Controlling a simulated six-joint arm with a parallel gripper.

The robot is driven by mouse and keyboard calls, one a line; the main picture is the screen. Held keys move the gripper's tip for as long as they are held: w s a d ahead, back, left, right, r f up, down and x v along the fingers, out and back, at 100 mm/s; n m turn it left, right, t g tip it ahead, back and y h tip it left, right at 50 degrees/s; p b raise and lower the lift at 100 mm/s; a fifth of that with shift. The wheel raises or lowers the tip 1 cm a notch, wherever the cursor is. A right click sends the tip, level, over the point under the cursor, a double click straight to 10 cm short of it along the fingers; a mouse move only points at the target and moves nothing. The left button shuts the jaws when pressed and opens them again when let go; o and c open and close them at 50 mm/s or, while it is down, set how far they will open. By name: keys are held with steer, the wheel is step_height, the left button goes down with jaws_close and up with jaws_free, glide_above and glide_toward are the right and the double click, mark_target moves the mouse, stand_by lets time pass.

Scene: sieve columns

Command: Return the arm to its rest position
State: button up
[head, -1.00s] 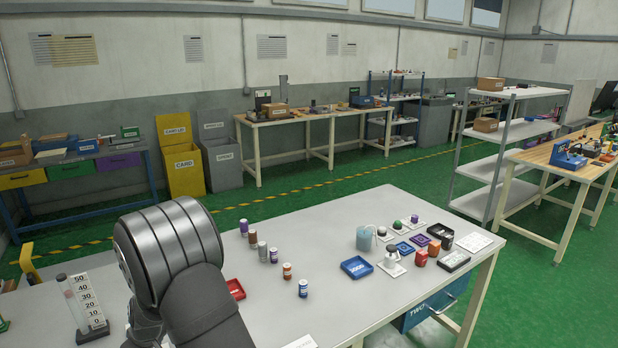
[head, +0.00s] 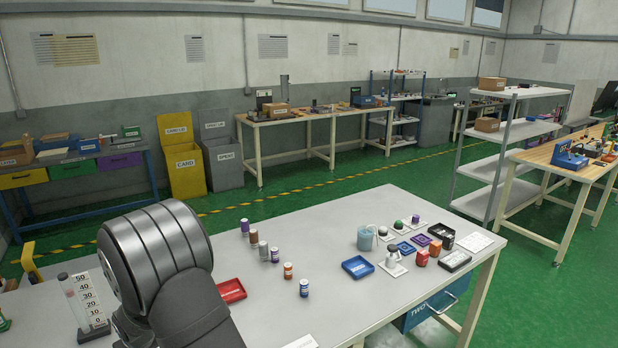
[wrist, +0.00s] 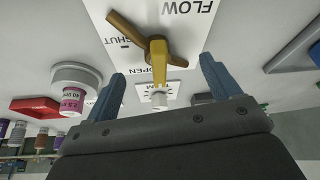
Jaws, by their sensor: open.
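My gripper (wrist: 163,72) is open in the wrist view, with its two blue fingers spread apart and nothing held between them. A yellow valve handle (wrist: 158,50) on a white card (wrist: 192,30) marked FLOW, SHUT and OPEN shows just beyond and between the fingertips. I cannot tell whether the fingers touch it. My dark arm fills the left foreground of the head view, and my gripper is hidden there.
A measuring stand (head: 88,305) is left of my arm; a red tray (head: 231,291) is right. Several small vials (head: 264,251) stand mid-table. A blue tray (head: 357,267) and a jug (head: 366,238) stand further right. A purple-labelled vial (wrist: 72,101) is left in the wrist view.

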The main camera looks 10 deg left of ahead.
steer(key=shift+m, duration=0.3)
steer(key=o, duration=0.4)
steer(key=s+d+r+m+g, duration=0.1)
steer(key=d+r+m, duration=0.2)
steer(key=r+m, duration=0.65)
steer(key=d+r+m, duration=0.4)
steer(key=r+m, duration=0.4)
steer(key=m, duration=0.2)
steer(key=s+x, duration=0.1)
steer(key=x, duration=0.9)
steer(key=shift+w+a+y, duration=0.3)
steer(key=shift+a, duration=0.05)
steer(key=v, duration=1)
